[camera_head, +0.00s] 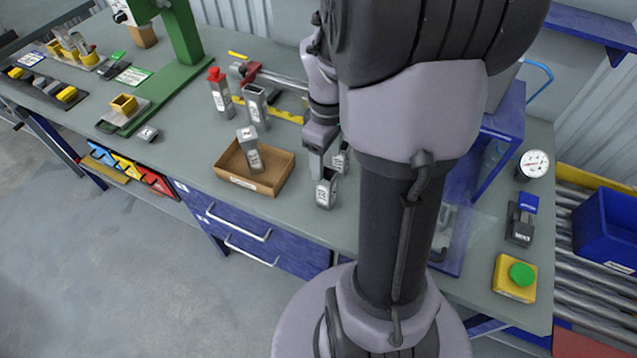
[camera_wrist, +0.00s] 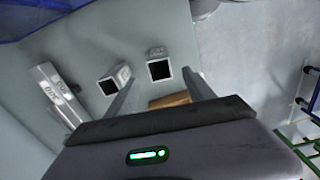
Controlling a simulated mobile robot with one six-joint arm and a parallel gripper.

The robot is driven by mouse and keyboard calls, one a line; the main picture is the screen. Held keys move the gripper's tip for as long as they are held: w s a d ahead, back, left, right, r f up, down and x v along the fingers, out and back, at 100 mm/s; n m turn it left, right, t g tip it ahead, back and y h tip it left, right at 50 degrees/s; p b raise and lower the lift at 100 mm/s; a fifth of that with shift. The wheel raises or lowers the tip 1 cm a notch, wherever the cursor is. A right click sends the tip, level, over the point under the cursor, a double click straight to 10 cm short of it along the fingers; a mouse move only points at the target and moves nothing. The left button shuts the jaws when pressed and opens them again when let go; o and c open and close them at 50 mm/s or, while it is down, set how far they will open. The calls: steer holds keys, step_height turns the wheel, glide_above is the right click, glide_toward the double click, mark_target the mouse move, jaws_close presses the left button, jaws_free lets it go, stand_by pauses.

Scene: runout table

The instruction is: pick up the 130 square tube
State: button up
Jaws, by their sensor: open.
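Two upright grey square tubes with open tops stand near my gripper. The front one (camera_head: 325,190) has a white label whose number I cannot read surely; it also shows in the wrist view (camera_wrist: 160,70). The other (camera_head: 341,160) stands just behind it, partly hidden by my arm, and shows in the wrist view (camera_wrist: 109,85). I cannot tell for certain which is the 130 square tube. My gripper (camera_head: 317,165) is open and points down close to the front tube. In the wrist view its fingers (camera_wrist: 158,80) reach toward either side of that tube; contact is unclear.
A cardboard tray (camera_head: 235,182) holding a tube (camera_head: 250,150) stands to the left. A tube (camera_head: 255,107) and a red-topped tube (camera_head: 220,92) stand behind it. Labelled bars (camera_wrist: 58,95) lie in the wrist view. A blue frame (camera_head: 500,130) stands right of my arm.

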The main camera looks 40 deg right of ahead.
mark_target(326, 187)
step_height(326, 187, down, 6)
steer(key=shift+r+b, duration=0.2)
steer(key=shift+b, duration=0.6)
steer(key=f+b, duration=0.1)
steer(key=f, duration=0.1)
steer(key=f+b, duration=0.2)
steer(key=f, duration=0.1)
steer(key=shift+s+f, duration=0.2)
steer(key=shift+f, duration=0.05)
steer(key=shift+r, duration=0.2)
steer(key=shift+c, duration=0.6)
jaws_close()
